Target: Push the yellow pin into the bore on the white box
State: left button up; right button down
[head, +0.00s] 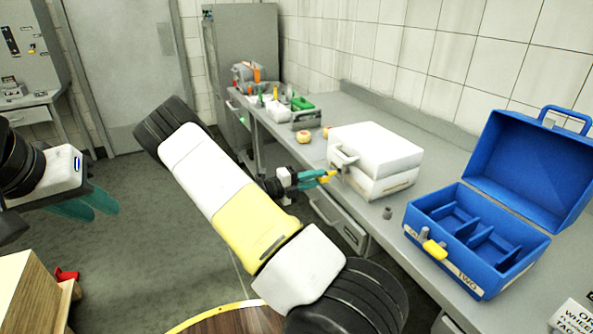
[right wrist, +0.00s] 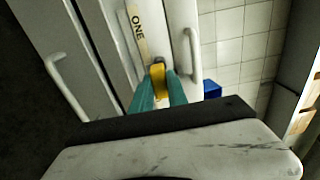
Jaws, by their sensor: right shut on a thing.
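The white box (head: 375,155) stands closed on the grey counter, with a handle on its front. In the right wrist view its front (right wrist: 172,35) carries a label reading ONE. My right gripper (head: 318,178) is at the front of the white box, its teal fingers shut on the yellow pin (right wrist: 158,80). The pin points at the box front beside the label. The bore is hidden behind the pin and fingertips, so I cannot tell whether the tip is inside. My left gripper (head: 92,206) hangs at the far left, empty, its fingers apart.
An open blue box (head: 475,240) labelled TWO stands on the right, with a yellow pin (head: 434,249) at its front. A small grey piece (head: 387,213) lies between the boxes. Round cheese (head: 304,137) and a tool tray (head: 275,105) are farther back. A drawer handle (right wrist: 68,88) is nearby.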

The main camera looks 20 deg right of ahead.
jog(key=shift+w+d, duration=0.15)
jog(key=shift+d, duration=1.9)
jog(key=c, duration=1.2)
grip_release()
jog(key=shift+c, duration=0.2)
jog(key=a, duration=0.7)
jog(key=shift+s+a, duration=0.3)
jog(key=shift+a, duration=0.1)
